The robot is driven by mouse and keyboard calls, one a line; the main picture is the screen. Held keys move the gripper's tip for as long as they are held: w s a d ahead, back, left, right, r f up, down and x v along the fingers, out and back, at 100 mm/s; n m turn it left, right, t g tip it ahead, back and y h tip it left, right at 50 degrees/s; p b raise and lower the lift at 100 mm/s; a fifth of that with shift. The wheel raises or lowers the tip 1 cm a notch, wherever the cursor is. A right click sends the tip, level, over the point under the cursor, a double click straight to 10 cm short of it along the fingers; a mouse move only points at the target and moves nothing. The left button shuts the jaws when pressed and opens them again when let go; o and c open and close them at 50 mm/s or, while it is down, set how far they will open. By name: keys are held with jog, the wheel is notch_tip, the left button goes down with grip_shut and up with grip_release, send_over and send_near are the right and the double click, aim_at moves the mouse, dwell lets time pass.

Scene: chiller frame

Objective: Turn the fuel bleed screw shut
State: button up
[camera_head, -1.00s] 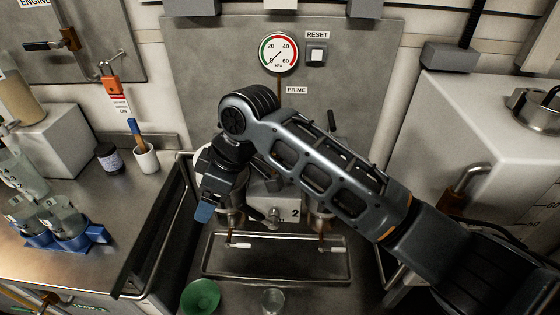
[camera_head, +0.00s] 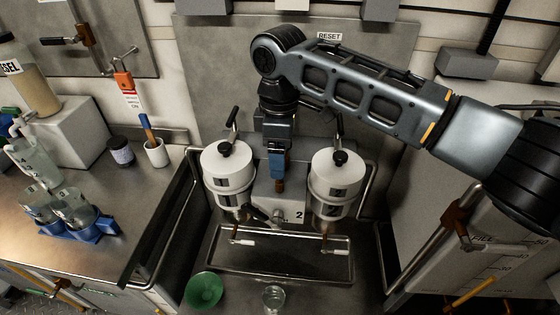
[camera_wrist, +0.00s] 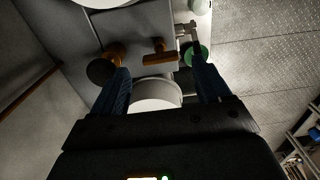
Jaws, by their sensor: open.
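My gripper (camera_head: 277,165) points down between two white canisters, with its blue fingertips close above a small brown fitting (camera_head: 280,185) on the grey filter block (camera_head: 293,205). I cannot tell from the head view whether they touch it. In the wrist view my gripper (camera_wrist: 163,84) is open and empty. A copper-brown T-shaped handle (camera_wrist: 158,59) is ahead of the fingers, roughly between their lines. A dark round knob on a copper stem (camera_wrist: 103,70) is beside the left finger. No label marks which is the fuel bleed screw.
The left canister (camera_head: 228,165) and right canister (camera_head: 335,175) flank my gripper closely. A metal lever (camera_head: 262,213) is at the block's front. Below are a drip tray (camera_head: 290,268), a green bowl (camera_head: 203,290) and a glass (camera_head: 273,298). My forearm covers the gauge area.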

jog(key=shift+f, duration=1.7)
jog(key=c, duration=1)
